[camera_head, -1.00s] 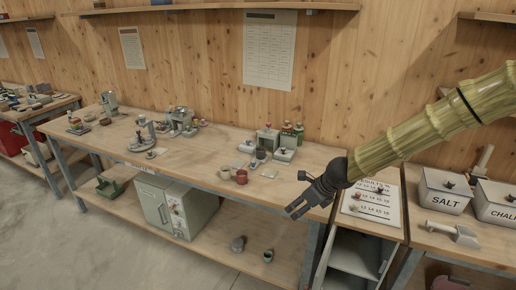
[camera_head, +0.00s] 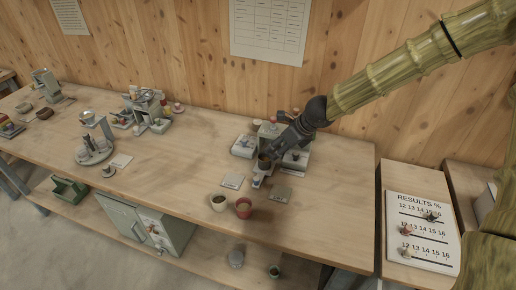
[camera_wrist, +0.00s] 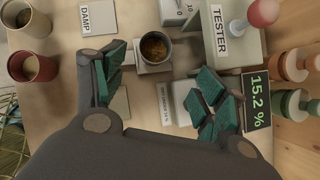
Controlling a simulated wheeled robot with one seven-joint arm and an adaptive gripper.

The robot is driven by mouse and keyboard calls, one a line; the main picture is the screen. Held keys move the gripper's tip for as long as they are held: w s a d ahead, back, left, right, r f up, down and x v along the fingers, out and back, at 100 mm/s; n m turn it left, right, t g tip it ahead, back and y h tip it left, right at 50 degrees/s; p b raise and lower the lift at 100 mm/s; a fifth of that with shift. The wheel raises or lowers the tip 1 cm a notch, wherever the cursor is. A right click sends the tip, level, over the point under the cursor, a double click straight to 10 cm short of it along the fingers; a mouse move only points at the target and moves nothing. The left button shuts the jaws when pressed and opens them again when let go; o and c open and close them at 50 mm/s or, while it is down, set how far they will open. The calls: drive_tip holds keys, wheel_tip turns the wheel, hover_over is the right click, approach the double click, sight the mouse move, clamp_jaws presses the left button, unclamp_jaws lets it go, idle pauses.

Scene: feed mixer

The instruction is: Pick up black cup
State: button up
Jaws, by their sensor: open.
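The black cup (camera_wrist: 155,48) shows in the wrist view as a dark round cup with brown grain inside, standing on a small light-grey plate. In the head view the cup (camera_head: 264,161) is on the workbench in front of the tester, partly behind my gripper. My gripper (camera_wrist: 163,78) is open, its two green-padded fingers spread to either side and below the cup in the wrist view. Nothing is between the fingers. In the head view my gripper (camera_head: 270,154) reaches down from the right, close to the cup; whether it touches cannot be told.
A cream cup (camera_head: 218,203) and a red cup (camera_head: 243,208) stand near the bench's front edge. The tester (camera_wrist: 227,35), with a 15.2 % display (camera_wrist: 256,101), is close by on the right. A card marked DAMP (camera_wrist: 98,17) lies left of the cup.

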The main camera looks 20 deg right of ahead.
sight(266, 157)
drive_tip(key=x, duration=0.2)
drive_tip(key=b+x, duration=0.1)
drive_tip(key=x, duration=0.2)
drive_tip(key=shift+w+a+f, duration=0.1)
drive_tip(key=shift+a+f, duration=0.1)
drive_tip(key=shift+a, duration=0.15)
drive_tip(key=shift+w+f, duration=0.1)
drive_tip(key=shift+f, duration=0.1)
drive_tip(key=shift+s+a+f, duration=0.2)
drive_tip(key=shift+s+a, duration=0.05)
drive_tip(key=shift+w+a+f, duration=0.1)
drive_tip(key=shift+f, duration=0.15)
drive_tip(key=x, duration=0.3)
drive_tip(key=shift+w+r, duration=0.15)
drive_tip(key=shift+w, duration=0.1)
drive_tip(key=shift+s+r, duration=0.1)
drive_tip(key=shift+s, duration=0.1)
drive_tip(key=shift+w, duration=0.1)
